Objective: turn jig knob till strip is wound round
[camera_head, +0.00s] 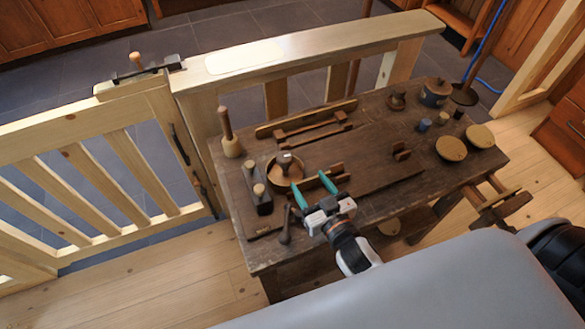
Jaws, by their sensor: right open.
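A round wooden jig (268,177) sits on the left part of the workbench, with a dark knob (284,160) standing up at its middle. A pale band shows along the jig's rim; I cannot tell how far any strip goes round it. My right gripper (309,181) comes in from the front with its two teal fingers spread apart. The fingertips are just in front and to the right of the knob in the picture, with nothing seen between them. Whether they touch the jig is unclear. My left gripper is not in view.
The dark workbench (370,180) carries a wooden mallet (231,146), a block with pegs (255,190), clamp bars, two round discs (451,148) and a lidded pot (435,92). A pale wooden railing (300,60) stands behind, and a slatted gate (95,165) at left.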

